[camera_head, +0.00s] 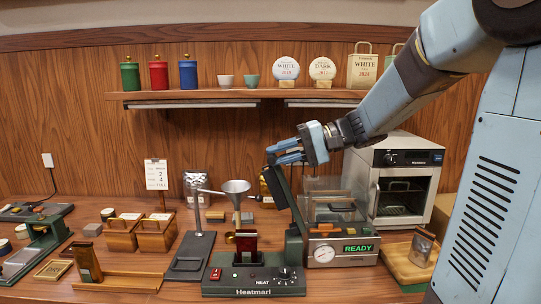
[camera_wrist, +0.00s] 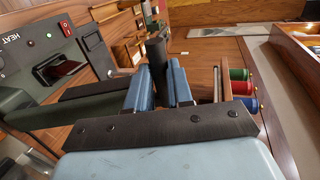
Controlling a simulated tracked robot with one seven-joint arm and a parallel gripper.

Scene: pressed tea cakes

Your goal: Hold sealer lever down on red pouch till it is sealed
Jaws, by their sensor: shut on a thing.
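The green heat sealer (camera_head: 220,284), marked Heatmarl, stands at the front middle of the counter; it also shows at the left of the wrist view (camera_wrist: 40,100). The red pouch (camera_head: 246,242) stands upright at the sealer's middle, and its red top shows in the wrist view (camera_wrist: 67,68). The dark green sealer lever (camera_head: 281,192) is raised, tilted up from the sealer's right end. My gripper (camera_head: 284,152) is at the lever's upper end. In the wrist view its blue fingers (camera_wrist: 160,88) are shut on the black lever handle (camera_wrist: 156,55).
A funnel stand (camera_head: 198,240) is close behind left. Wooden boxes (camera_head: 121,240) stand left, a steel oven (camera_head: 412,160) right. A shelf (camera_head: 230,94) with canisters runs above.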

